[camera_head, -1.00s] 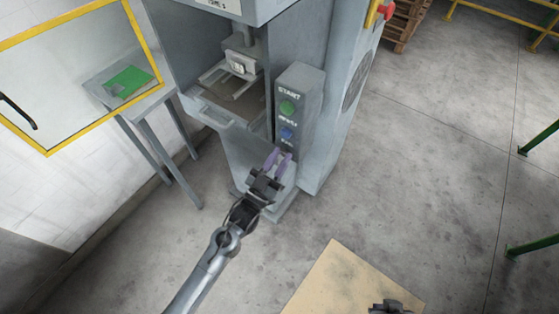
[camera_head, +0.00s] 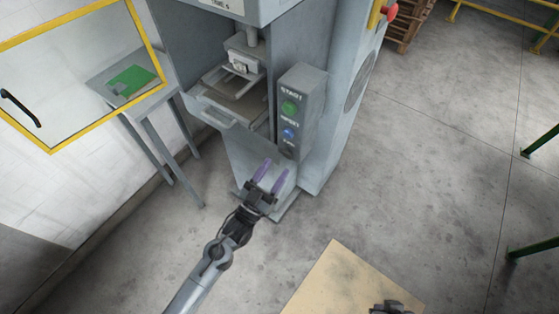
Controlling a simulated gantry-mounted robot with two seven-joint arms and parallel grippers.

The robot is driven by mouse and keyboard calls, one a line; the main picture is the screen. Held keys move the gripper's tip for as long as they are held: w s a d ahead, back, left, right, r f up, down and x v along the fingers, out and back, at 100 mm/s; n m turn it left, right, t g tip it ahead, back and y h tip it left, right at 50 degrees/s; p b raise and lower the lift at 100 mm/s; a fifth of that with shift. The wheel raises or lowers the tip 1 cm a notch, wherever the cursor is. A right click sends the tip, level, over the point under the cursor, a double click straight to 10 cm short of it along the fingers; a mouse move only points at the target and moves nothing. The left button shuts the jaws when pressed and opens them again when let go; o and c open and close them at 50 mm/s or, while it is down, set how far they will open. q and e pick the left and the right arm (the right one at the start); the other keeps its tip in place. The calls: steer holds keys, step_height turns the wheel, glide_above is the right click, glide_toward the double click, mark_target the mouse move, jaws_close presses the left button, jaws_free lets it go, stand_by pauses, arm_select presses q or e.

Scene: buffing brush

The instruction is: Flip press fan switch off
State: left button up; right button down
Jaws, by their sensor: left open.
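The grey press (camera_head: 350,75) stands at the centre with a control box (camera_head: 305,90) on its front. The box carries a green START button (camera_head: 289,107), a blue RESET button (camera_head: 288,133) and, under a blurred label that seems to read FAN, a small dark fan switch (camera_head: 287,152). The switch's position is too small to tell. My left gripper (camera_head: 273,169) is just below the switch in the picture, its two purple fingers apart, empty and pointing up toward the box. My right gripper (camera_head: 390,308) shows only in part at the bottom edge; its fingers cannot be made out.
A yellow-framed clear panel (camera_head: 80,70) with a black handle is at the left. Behind it a grey side table (camera_head: 105,82) holds a green item (camera_head: 131,80). A tan board (camera_head: 345,285) lies on the floor. Open floor is at the right.

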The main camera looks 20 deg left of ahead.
arm_select(q)
steer(key=v, duration=0.6)
steer(key=shift+s, duration=0.3)
steer(key=shift+a+f, duration=0.15)
steer(key=s+a+f+n+g+y, duration=0.15)
steer(key=s+a+g+y, duration=0.25)
steer(key=s+g, duration=0.55)
steer(key=s+a+f+g+y, duration=0.3)
steer(key=s+g, duration=0.6)
steer(key=s, duration=0.2)
step_height(320, 180, up, 35)
steer(key=p, duration=3.5)
